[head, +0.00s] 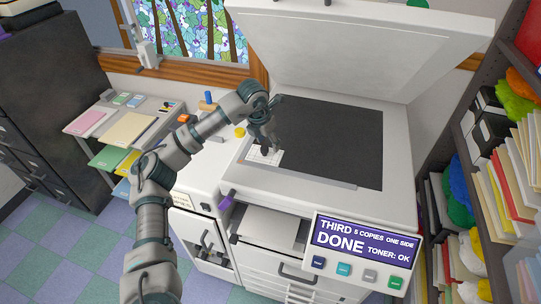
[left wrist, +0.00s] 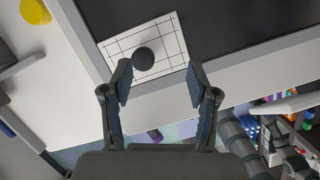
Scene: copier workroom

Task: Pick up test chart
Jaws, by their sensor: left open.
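The test chart (head: 270,157) is a small white card with black grid lines and a dark round knob on it. It lies flat at the left front corner of the copier's dark glass (head: 340,140). In the left wrist view the chart (left wrist: 174,38) shows with its knob (left wrist: 143,58) close ahead of the fingers. My left gripper (head: 266,141) is just over the chart, pointing down, and hides part of it. In the left wrist view the left gripper (left wrist: 158,74) is open, with nothing held between its fingers. My right gripper is not in view.
The copier lid (head: 350,45) stands raised behind the glass. A display panel (head: 366,243) at the front reads "DONE". A yellow round object (head: 240,132) sits left of the glass. Paper trays (head: 125,128) stand at the left, and a full shelf (head: 470,150) at the right.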

